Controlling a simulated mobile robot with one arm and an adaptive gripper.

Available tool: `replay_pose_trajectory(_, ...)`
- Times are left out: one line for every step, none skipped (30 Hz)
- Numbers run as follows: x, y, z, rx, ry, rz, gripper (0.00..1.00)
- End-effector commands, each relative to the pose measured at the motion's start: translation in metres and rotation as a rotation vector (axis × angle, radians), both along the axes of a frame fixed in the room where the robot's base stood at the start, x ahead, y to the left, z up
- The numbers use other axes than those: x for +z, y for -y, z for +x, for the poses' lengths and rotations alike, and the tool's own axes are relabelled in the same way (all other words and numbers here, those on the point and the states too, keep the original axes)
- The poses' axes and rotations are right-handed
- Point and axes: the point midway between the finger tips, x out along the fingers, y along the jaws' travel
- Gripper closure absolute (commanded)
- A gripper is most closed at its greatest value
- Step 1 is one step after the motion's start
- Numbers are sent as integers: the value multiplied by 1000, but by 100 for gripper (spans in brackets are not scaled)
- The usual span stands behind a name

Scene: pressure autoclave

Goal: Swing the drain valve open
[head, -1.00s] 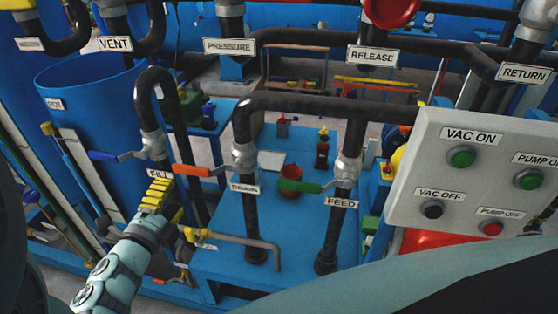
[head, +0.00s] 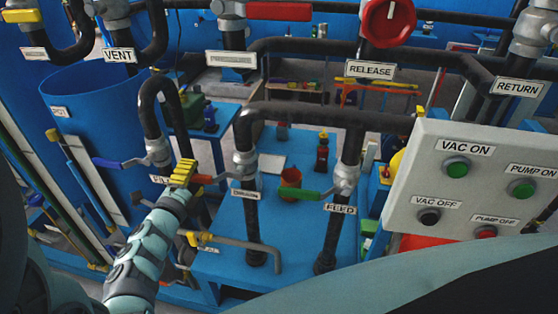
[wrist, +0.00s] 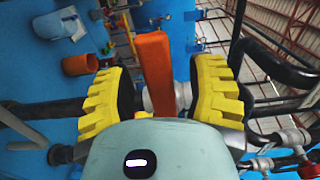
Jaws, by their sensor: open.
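The drain valve (head: 244,163) sits on a black pipe, with the DRAIN label (head: 245,194) below it. Its orange lever (head: 204,179) points left from the valve, and its outer end is hidden behind my gripper. My gripper (head: 183,172) has yellow ribbed fingers and is at the lever's outer end. In the wrist view, the orange lever (wrist: 154,72) stands between the two spread fingers. Gaps show on both sides of it, so the fingers are open around the lever and not clamped on it.
The blue-handled fill valve (head: 122,162) is just left of my gripper. The green-handled feed valve (head: 310,193) is to the right. A yellow-handled tap (head: 200,239) with a bent pipe lies below. The grey button panel (head: 470,185) fills the right side.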

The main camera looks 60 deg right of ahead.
Motion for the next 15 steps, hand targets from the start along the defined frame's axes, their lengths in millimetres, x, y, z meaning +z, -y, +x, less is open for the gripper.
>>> replay_pose_trajectory(0, 1, -1, -3, 0, 0, 40)
replay_pose_trajectory(0, 1, -1, -3, 0, 0, 43)
replay_pose_trajectory(0, 1, -1, -3, 0, 0, 47)
replay_pose_trajectory(0, 1, -1, -2, 0, 0, 50)
replay_pose_trajectory(0, 1, -1, -2, 0, 0, 53)
replay_pose_trajectory(0, 0, -1, -2, -1, 0, 58)
replay_pose_trajectory(0, 0, -1, -2, -1, 0, 61)
replay_pose_trajectory(0, 0, -1, -2, -1, 0, 64)
replay_pose_trajectory(0, 0, -1, -2, -1, 0, 68)
replay_pose_trajectory(0, 0, -1, -2, -1, 0, 71)
replay_pose_trajectory(0, 0, 0, -1, -1, 0, 74)
replay_pose_trajectory(0, 0, 0, -1, -1, 0, 78)
replay_pose_trajectory(0, 0, 0, -1, -1, 0, 81)
replay_pose_trajectory(0, 0, 0, -1, -1, 0, 84)
replay_pose_trajectory(0, 0, 0, -1, -1, 0, 89)
